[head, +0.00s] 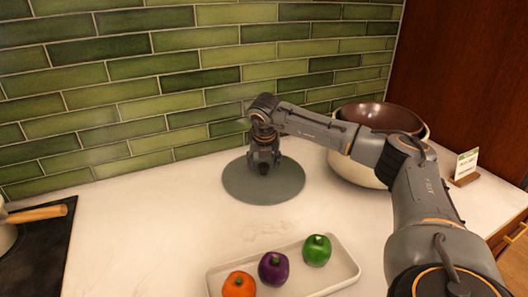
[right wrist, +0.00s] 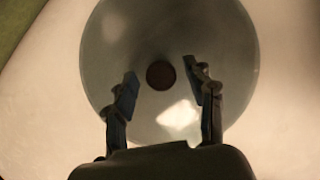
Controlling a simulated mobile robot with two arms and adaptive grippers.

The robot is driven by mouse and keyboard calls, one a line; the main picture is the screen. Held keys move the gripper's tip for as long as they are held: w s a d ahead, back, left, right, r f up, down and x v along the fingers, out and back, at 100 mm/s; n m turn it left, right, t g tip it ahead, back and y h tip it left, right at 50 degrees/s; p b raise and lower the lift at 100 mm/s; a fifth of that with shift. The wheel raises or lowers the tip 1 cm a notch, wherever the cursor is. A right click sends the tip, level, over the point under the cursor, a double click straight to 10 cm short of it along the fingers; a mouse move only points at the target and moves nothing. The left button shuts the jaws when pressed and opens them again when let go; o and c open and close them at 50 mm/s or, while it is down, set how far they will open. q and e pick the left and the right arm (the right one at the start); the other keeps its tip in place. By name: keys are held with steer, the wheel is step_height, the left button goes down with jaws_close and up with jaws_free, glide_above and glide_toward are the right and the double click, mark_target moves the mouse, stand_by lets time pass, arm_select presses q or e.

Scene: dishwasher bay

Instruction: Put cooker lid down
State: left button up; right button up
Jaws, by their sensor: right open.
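The cooker lid (head: 278,186) is a round grey-green disc that appears to lie flat on the white counter near the tiled wall. In the right wrist view the lid (right wrist: 110,50) shows as a pale translucent disc with a dark round knob (right wrist: 160,75) at its centre. My right gripper (head: 264,168) points down over the middle of the lid. Its two fingers (right wrist: 167,80) are apart, with the knob showing between their tips and nothing gripped. The gripper hides the knob in the head view. My left gripper is not in view.
A large cream pot (head: 352,171) with a brown inside stands right of the lid, partly behind my right arm. A white tray (head: 338,272) holds orange, purple and green peppers in front. A black hob (head: 45,255) with a wooden-handled pan is at left. The counter left of the lid is clear.

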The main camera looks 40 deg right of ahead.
steer(key=b+v, duration=0.1)
steer(key=v, duration=0.9)
steer(key=shift+r, duration=0.4)
steer(key=shift+a+r, duration=0.1)
